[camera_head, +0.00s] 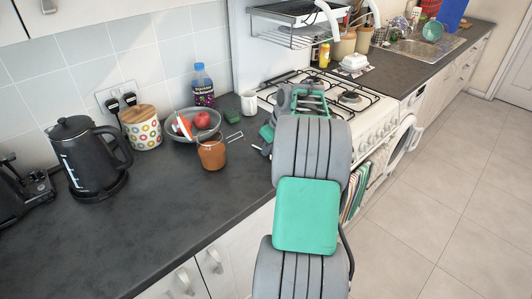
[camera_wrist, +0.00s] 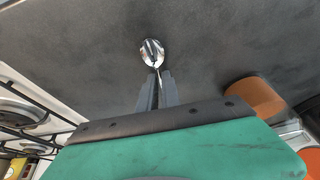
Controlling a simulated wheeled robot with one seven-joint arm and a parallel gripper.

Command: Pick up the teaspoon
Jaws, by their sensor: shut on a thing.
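The teaspoon (camera_wrist: 152,52) is a shiny metal spoon in the wrist view, with its bowl beyond the fingertips of my gripper (camera_wrist: 157,76). The fingers are shut on the spoon's handle just below the bowl. The rest of the handle is hidden by the fingers and the green gripper body. The dark countertop lies behind the spoon; I cannot tell whether the spoon touches it. In the head view my arm reaches over the counter beside the stove, and the spoon cannot be made out there.
A brown jar (camera_head: 211,152) stands close to the gripper and also shows in the wrist view (camera_wrist: 256,97). A grey bowl with fruit (camera_head: 181,132), a white mug (camera_head: 249,103), a bottle (camera_head: 203,88) and a black kettle (camera_head: 88,160) stand behind. The gas stove (camera_head: 345,98) is on the right.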

